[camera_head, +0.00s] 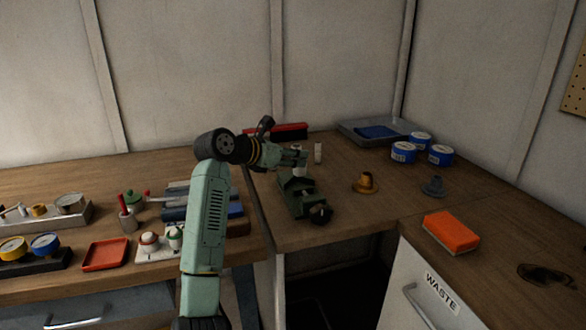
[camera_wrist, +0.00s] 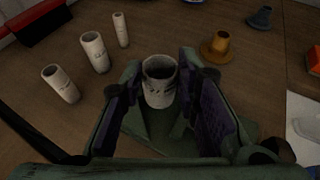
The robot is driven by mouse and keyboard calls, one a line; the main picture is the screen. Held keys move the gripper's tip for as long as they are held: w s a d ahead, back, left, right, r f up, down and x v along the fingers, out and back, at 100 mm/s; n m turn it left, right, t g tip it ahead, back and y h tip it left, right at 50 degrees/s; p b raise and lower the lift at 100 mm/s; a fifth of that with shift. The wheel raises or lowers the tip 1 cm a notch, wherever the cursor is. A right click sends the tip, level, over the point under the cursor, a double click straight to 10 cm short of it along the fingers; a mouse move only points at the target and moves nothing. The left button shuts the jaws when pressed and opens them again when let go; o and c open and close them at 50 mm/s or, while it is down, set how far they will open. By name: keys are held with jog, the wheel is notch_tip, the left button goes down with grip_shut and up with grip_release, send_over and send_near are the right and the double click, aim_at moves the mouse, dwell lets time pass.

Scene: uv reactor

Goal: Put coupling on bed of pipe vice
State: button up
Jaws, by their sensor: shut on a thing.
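The coupling (camera_wrist: 160,84), a short pale grey hollow cylinder, stands between the two padded fingers of my gripper (camera_wrist: 160,95) in the wrist view, its open end facing the camera. My gripper is shut on it. In the head view my gripper (camera_head: 299,163) is over the far part of the green pipe vice (camera_head: 303,200), with the pale coupling (camera_head: 298,173) just below the fingers. The vice's green body (camera_wrist: 150,140) shows beneath the coupling in the wrist view. Whether the coupling touches the bed is hard to tell.
Several pale pipe pieces (camera_wrist: 95,52) stand left of the vice. A brass flanged part (camera_head: 365,183) and a grey one (camera_head: 433,186) are to the right. Blue tins (camera_head: 403,153), a grey tray (camera_head: 352,128) and a red brush (camera_head: 290,132) lie behind. An orange block (camera_head: 451,233) is at right.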

aim_at(295, 169)
jog(key=shift+f+p, duration=0.5)
jog(key=shift+f, duration=1.55)
jog(key=shift+f, duration=0.2)
jog(key=o, duration=1)
jog(key=shift+r, duration=0.1)
jog(key=shift+c, duration=0.2)
jog(key=b+v, duration=0.3)
jog(key=v, duration=0.9)
jog(key=shift+r, duration=0.2)
